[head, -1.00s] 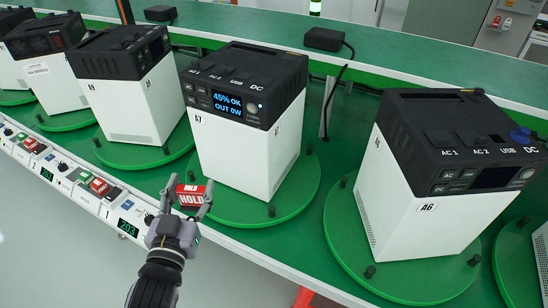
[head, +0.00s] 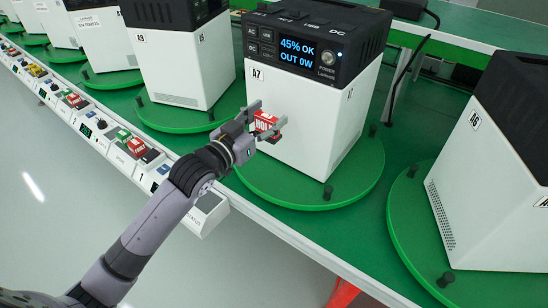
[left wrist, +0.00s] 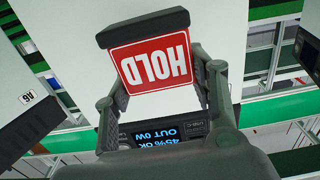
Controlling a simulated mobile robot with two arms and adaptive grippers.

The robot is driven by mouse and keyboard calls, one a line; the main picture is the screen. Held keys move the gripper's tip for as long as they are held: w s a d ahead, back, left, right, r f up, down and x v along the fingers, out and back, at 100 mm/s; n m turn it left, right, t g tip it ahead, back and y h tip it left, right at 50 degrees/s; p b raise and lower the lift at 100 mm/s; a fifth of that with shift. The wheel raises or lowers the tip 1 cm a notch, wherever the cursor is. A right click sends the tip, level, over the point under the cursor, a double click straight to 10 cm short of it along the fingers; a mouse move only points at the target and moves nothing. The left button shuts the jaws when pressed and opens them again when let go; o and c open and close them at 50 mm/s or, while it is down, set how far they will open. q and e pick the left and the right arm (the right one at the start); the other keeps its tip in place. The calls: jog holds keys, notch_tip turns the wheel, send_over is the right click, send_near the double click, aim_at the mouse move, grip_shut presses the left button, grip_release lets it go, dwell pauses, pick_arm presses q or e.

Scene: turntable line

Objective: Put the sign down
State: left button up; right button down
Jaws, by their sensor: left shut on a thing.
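The small red sign (head: 265,121) with white HOLD lettering is between the fingers of my left gripper (head: 267,119). The gripper is shut on it and holds it in front of the white side of the power unit marked A7 (head: 305,115). In the left wrist view the sign (left wrist: 152,62) has a dark bar along one edge and its lettering is upside down. The fingers of my left gripper (left wrist: 158,85) are on both sides of it. The green turntable (head: 290,190) under A7 lies below the sign. My right gripper is not in view.
Unit A6 (head: 490,190) stands on its own turntable at the right. More units, such as A9 (head: 185,70), line the left. A control strip with switches and buttons (head: 115,150) runs along the front edge. Small dark pegs (head: 328,192) stand on the turntable rims.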

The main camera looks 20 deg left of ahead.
pick_arm(q)
notch_tip(320, 180, down, 13)
jog(key=shift+f+b, duration=0.1)
jog(key=shift+b, duration=0.4)
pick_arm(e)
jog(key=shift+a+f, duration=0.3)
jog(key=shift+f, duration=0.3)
pick_arm(q)
jog(key=shift+f, duration=0.1)
jog(key=o, duration=1.2)
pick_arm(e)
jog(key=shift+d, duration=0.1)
